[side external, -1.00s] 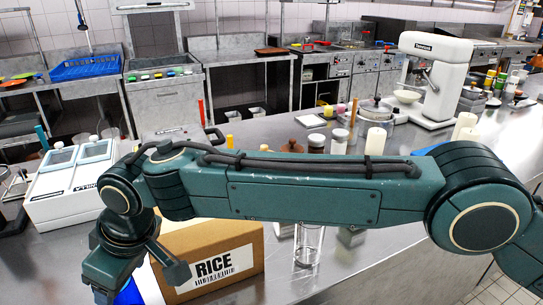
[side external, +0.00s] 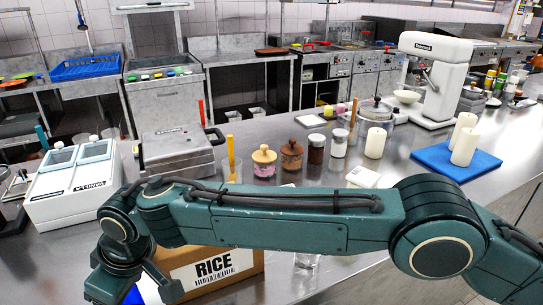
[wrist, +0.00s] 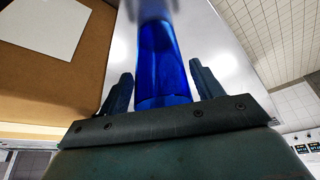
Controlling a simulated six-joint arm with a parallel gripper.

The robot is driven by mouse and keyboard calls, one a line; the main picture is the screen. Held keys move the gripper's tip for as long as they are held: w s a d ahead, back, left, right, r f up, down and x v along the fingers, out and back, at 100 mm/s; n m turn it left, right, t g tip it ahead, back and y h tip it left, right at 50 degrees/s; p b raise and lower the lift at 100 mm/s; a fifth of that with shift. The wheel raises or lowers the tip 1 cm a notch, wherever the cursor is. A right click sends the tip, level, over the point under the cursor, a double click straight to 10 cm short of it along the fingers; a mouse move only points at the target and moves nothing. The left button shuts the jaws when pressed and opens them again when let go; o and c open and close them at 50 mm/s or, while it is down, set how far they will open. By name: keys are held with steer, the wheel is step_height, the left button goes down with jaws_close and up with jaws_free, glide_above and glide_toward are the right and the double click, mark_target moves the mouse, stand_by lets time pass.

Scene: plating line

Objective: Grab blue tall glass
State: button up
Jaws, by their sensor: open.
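The blue tall glass (wrist: 162,62) stands between the two fingers of my gripper (wrist: 158,85) in the wrist view. A finger is on each side of it, and a gap shows between the glass and the right finger. My gripper is open. In the side view my gripper (side external: 135,288) is low at the left, beside the rice box. Only a small patch of blue (side external: 133,295) shows there, and the rest of the glass is hidden by my gripper.
A cardboard box marked RICE (side external: 212,270) stands close to the right of my gripper. A white vanilla dispenser (side external: 75,185) is at the left. Jars (side external: 291,155) and candles (side external: 375,142) stand behind my arm. A blue mat (side external: 480,168) lies at the right.

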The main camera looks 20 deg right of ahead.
steer(key=c, duration=0.9)
steer(key=shift+r, duration=0.2)
steer(key=shift+r, duration=4.8)
